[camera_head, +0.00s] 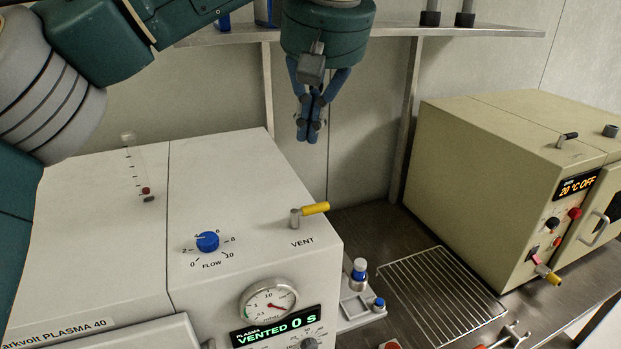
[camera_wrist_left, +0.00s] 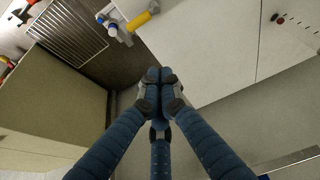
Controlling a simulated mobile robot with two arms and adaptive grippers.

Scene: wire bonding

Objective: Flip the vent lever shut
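The vent lever (camera_head: 314,209) has a yellow handle on a grey post, on top of the white plasma machine (camera_head: 110,210), beside the printed word VENT. Its handle points right. The yellow handle also shows in the left wrist view (camera_wrist_left: 138,21). The machine's display (camera_head: 277,327) reads VENTED 0 S. My left gripper (camera_head: 309,138) hangs fingers down, behind and above the lever and apart from it. Its blue fingers are closed together with nothing between them; the fingertips meet in the left wrist view (camera_wrist_left: 160,75). My right gripper is not in view.
A blue FLOW knob (camera_head: 207,241) and a dial gauge (camera_head: 268,302) are on the machine. A small fixture with blue-capped parts (camera_head: 359,274) and a wire rack (camera_head: 440,290) lie to its right. A beige oven (camera_head: 510,180) stands at right. A shelf (camera_head: 470,29) runs along the wall behind.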

